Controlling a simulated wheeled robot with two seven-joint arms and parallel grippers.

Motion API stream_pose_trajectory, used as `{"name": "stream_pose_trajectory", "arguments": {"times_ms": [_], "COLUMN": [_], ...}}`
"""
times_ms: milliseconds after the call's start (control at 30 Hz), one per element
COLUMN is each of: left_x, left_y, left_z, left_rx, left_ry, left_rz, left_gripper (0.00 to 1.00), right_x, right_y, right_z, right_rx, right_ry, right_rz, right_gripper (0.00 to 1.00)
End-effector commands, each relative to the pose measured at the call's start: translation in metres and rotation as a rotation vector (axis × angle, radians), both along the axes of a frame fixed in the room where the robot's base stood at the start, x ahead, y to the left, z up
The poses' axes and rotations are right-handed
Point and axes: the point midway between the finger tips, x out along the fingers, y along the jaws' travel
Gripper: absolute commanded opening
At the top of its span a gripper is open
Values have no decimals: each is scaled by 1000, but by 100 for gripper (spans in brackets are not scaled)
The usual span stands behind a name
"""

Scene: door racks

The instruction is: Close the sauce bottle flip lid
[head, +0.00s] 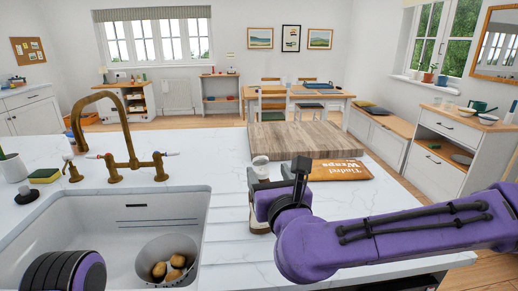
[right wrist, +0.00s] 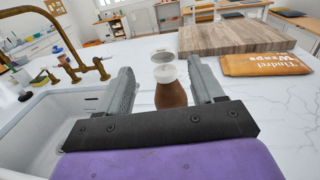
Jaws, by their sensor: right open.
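The sauce bottle (right wrist: 171,94) stands upright on the white counter, with a brown body and a white cap (right wrist: 166,73). Its round flip lid (right wrist: 163,56) stands open at the far side of the cap; it also shows in the head view (head: 260,165). My right gripper (right wrist: 160,70) is open, with one grey finger on each side of the bottle and a visible gap to it. In the head view my right gripper (head: 278,180) hides most of the bottle. My left gripper is out of view; only a purple and black part of my left arm shows at the lower left.
A wooden board (head: 318,138) and an orange wraps packet (head: 340,169) lie just behind the bottle. The counter right of the bottle is clear.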

Motion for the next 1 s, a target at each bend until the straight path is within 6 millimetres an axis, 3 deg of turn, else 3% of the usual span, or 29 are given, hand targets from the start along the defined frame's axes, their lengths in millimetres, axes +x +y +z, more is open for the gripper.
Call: {"name": "stream_pose_trajectory", "arguments": {"times_ms": [433,600,833,867,1000], "left_x": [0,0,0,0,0], "left_y": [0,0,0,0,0], "left_z": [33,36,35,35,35], "left_rx": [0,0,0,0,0], "left_ry": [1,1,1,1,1], "left_rz": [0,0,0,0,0], "left_gripper": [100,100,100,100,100], "right_x": [86,100,101,101,101], "right_y": [5,8,9,9,9], "right_z": [2,-1,-2,-2,-2], "right_rx": [-3,-3,-3,-3,-4], "right_ry": [3,2,2,2,2], "right_rz": [-11,-8,-5,-5,-5], "right_gripper": [67,67,67,60,16]}}
